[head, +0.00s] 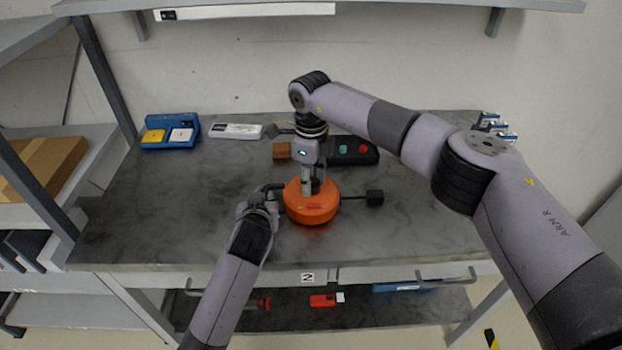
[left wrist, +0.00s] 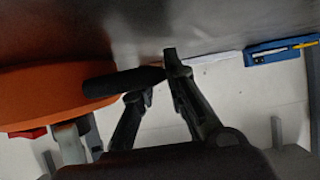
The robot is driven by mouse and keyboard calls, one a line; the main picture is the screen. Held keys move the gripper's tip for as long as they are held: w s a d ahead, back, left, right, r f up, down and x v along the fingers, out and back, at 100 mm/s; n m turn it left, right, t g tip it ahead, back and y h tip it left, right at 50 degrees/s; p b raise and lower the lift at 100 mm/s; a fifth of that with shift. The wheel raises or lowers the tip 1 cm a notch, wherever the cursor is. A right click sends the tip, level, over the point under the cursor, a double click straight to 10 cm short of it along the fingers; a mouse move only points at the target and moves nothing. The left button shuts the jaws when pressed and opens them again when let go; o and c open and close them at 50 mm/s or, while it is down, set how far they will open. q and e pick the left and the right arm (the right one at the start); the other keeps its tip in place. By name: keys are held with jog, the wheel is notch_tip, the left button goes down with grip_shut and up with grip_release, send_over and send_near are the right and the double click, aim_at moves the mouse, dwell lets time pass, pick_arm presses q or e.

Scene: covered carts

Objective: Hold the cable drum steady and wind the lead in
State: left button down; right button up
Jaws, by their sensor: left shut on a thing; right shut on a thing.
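The cable drum (head: 312,208) is a round orange drum with a red mark, standing on the grey cart top near its front middle. A dark bar with a black block end (head: 374,197) sticks out on its right. My left gripper (head: 270,194) is at the drum's left side. In the left wrist view its fingers (left wrist: 152,76) are shut around the end of a black grip (left wrist: 120,82) beside the orange drum (left wrist: 50,92). My right gripper (head: 308,188) points down onto the drum's top and is shut on a small part there, mostly hidden. I cannot make out the lead.
Behind the drum are a brown block (head: 282,151) and a black box with green and red buttons (head: 352,151). A blue unit (head: 170,132) and a white strip (head: 235,131) stand at the back left. The cart top (head: 420,235) is clear at right front.

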aim_at(313, 181)
pick_arm(q)
jog(key=shift+d, duration=0.25)
pick_arm(e)
jog(key=m, duration=0.5)
jog(key=shift+w+m, duration=0.15)
jog(key=shift+m, duration=0.15)
jog(key=m, duration=0.5)
jog(key=shift+r+m, duration=0.1)
jog(key=shift+m, duration=0.2)
jog(key=m, duration=0.5)
jog(key=shift+d, duration=0.1)
jog(key=m, duration=0.5)
pick_arm(q)
jog(key=shift+a, duration=0.1)
pick_arm(e)
jog(key=shift+d+m, duration=0.1)
jog(key=shift+m, duration=0.2)
jog(key=o, duration=1.2)
jog(key=shift+c, duration=0.2)
pick_arm(q)
jog(key=shift+a, duration=0.1)
pick_arm(e)
notch_tip(313, 181, up, 12)
